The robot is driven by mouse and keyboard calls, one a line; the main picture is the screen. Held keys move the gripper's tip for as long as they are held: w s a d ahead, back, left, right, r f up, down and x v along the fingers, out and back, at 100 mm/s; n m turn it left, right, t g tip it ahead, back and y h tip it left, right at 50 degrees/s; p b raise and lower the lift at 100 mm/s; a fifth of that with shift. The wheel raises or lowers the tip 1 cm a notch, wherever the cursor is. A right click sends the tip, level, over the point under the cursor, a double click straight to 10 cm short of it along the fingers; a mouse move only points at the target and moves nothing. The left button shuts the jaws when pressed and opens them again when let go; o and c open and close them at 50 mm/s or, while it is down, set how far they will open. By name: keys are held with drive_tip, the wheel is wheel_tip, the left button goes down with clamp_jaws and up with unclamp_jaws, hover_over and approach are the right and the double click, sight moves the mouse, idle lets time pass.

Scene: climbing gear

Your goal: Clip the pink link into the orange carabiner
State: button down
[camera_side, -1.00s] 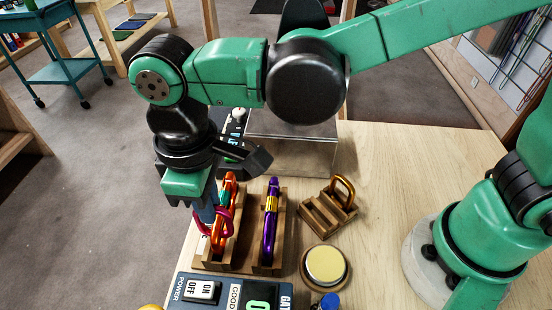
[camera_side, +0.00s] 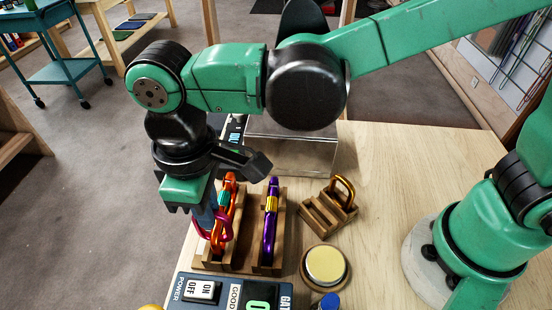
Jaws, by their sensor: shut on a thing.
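The orange carabiner (camera_side: 229,187) stands upright in the left slot of a wooden rack and has a teal sleeve on it. The pink link (camera_side: 228,228) is held low at the carabiner's left side and overlaps it in this view. I cannot tell whether the link is through the carabiner or only against it. My gripper (camera_side: 206,218) points down at the left of the carabiner and is shut on the pink link. Its fingertips are partly hidden behind the link.
A purple carabiner (camera_side: 271,215) with a yellow sleeve stands in the right slot of the wooden rack (camera_side: 243,258). A smaller rack (camera_side: 322,217) holds a bronze link (camera_side: 346,190). A round yellow-topped button (camera_side: 325,265) and a control box (camera_side: 236,292) are close by.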

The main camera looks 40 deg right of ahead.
drive_tip(key=c, duration=0.6)
unclamp_jaws()
drive_tip(key=shift+o, duration=0.2)
drive_tip(key=shift+r, duration=0.1)
drive_tip(key=shift+r, duration=0.3)
drive_tip(key=shift+s+a, duration=1.4)
drive_tip(key=shift+s, duration=0.05)
